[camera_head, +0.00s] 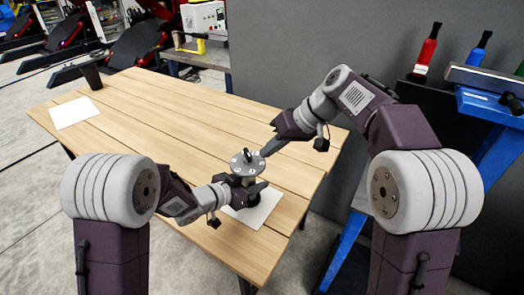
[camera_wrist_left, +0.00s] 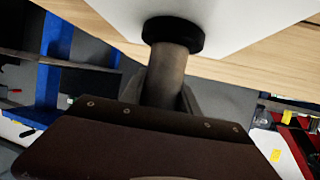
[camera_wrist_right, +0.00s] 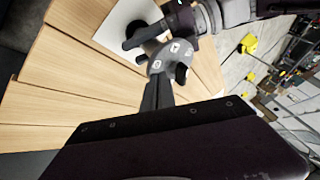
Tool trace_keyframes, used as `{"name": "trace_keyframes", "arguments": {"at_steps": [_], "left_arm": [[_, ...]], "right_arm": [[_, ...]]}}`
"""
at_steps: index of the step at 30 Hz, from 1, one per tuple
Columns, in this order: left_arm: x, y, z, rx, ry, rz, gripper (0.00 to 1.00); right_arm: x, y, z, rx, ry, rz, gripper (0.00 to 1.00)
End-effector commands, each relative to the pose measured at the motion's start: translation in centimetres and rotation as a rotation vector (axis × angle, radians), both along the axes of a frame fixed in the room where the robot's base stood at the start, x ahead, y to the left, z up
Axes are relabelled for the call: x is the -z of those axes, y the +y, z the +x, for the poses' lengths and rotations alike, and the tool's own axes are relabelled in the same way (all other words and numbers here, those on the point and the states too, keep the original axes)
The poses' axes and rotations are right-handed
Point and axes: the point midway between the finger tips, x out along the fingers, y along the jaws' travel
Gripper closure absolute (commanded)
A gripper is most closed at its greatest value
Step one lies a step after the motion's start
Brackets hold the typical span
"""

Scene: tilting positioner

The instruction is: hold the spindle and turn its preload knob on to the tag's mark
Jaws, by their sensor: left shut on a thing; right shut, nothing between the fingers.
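The spindle shows in the head view as a grey round disc (camera_head: 246,164) with pale marks and a dark raised piece on top, over the right part of the table. My left gripper (camera_head: 243,189) is shut on the spindle's post below the disc. In the left wrist view the post (camera_wrist_left: 166,72) stands between the fingers, with a black collar (camera_wrist_left: 172,34) at its end. My right gripper (camera_head: 266,153) is shut and empty, its tip at the disc's edge. The right wrist view shows the disc (camera_wrist_right: 172,60) just beyond the fingertips; contact cannot be told. The tag's mark is too small to read.
A white sheet (camera_head: 257,211) lies on the wooden table (camera_head: 150,115) under the spindle. Another white sheet (camera_head: 74,112) and a dark cup (camera_head: 91,75) are at the far left. The table's middle is clear. A blue bench (camera_head: 490,105) with tools stands at the right.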

Motion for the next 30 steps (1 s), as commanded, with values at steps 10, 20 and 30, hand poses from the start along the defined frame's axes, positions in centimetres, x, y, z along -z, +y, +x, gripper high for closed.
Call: {"name": "trace_keyframes", "arguments": {"at_steps": [10,20,30], "left_arm": [[0.0,0.0,0.0,0.000,-0.001,-0.001,1.00],[0.0,0.0,0.0,0.000,-0.001,-0.001,1.00],[0.0,0.0,0.0,0.001,0.000,-0.001,1.00]], "right_arm": [[0.0,2.1,-0.7,0.000,0.001,0.000,1.00],[0.0,2.1,-0.7,0.009,0.002,-0.001,1.00],[0.0,2.2,-0.9,0.073,0.002,-0.001,1.00]]}}
